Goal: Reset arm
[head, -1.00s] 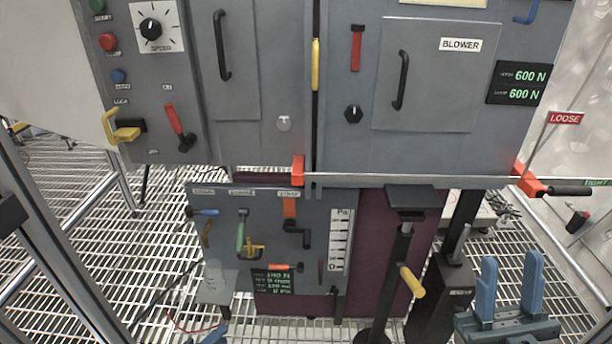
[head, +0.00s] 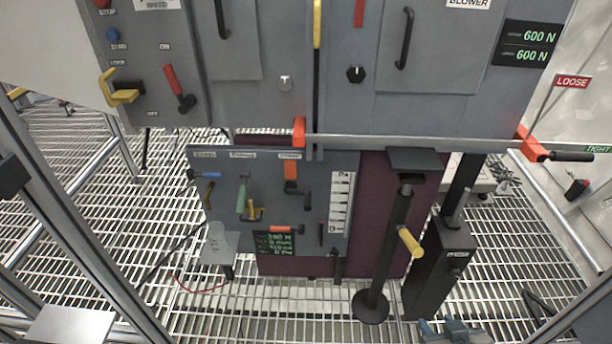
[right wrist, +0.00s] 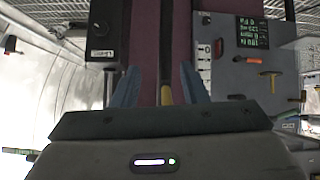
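My right gripper (head: 452,330) shows only as blue fingertips at the bottom edge of the head view, below the black post. In the right wrist view its two blue fingers (right wrist: 160,88) are spread apart. A yellow handle (right wrist: 167,94) shows in the gap between them, and no finger is seen pressing on it. In the head view that yellow handle (head: 410,242) sticks out from the black post (head: 391,250), well above the fingertips. My left gripper is not in the head view.
The grey cabinet (head: 250,110) has a long clamp bar (head: 420,142) across its lower edge. Below hangs a tool panel (head: 325,175) with coloured handles. A black box pedestal (head: 440,262) stands right of the post. Open grating (head: 300,310) lies in front.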

